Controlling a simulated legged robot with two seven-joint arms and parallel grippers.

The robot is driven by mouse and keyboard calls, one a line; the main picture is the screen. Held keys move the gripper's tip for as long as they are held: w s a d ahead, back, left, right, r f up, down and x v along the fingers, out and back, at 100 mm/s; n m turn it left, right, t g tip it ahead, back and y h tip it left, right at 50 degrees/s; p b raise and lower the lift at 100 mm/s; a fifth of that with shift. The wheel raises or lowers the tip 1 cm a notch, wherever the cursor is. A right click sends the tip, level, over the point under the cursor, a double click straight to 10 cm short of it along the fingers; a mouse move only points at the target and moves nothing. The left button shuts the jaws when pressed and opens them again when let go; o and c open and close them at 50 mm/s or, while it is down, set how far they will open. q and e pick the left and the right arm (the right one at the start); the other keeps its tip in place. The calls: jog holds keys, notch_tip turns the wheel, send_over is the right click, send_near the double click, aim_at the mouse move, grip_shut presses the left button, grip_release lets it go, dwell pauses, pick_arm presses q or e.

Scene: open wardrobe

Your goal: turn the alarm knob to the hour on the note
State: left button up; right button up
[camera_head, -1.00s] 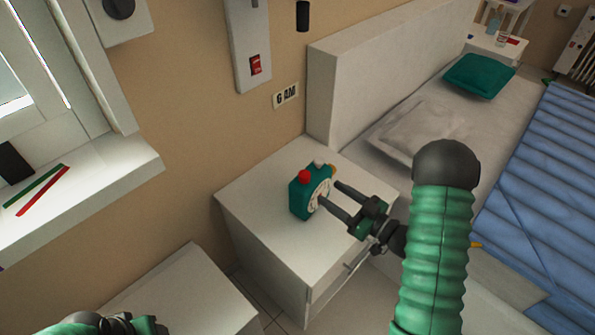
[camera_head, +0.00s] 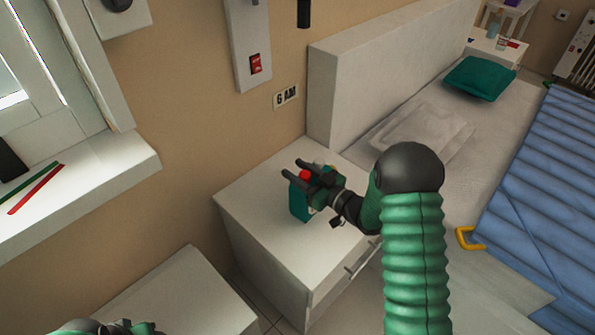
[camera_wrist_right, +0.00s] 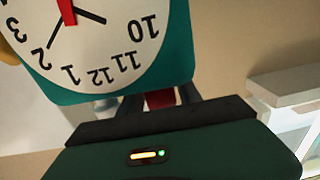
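The right wrist view shows the clock's white face (camera_wrist_right: 85,50) upside down, with black hands and part of a red hand, and dark red between the fingers (camera_wrist_right: 160,102). My left gripper (camera_head: 110,326) is cut off at the bottom left.
The nightstand (camera_head: 250,190) has free room around the clock. The bed's white headboard (camera_head: 365,80) rises behind it at right. A wall panel with a red switch (camera_head: 256,64) hangs above the note. A windowsill (camera_head: 100,175) with red and green sticks is at left.

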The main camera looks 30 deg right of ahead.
grip_shut()
jog(key=shift+d+m+t+h, duration=0.2)
jog(key=shift+m+t+h, duration=0.3)
jog(key=shift+h, duration=0.4)
jog(key=shift+o, duration=1.7)
grip_release()
jog(key=p+v, duration=0.2)
jog(key=v, duration=1.4)
jog(key=shift+s+r+p, duration=0.15)
jog(key=shift+s+p, duration=0.15)
jog(key=shift+s, duration=0.05)
jog(key=shift+d, duration=0.1)
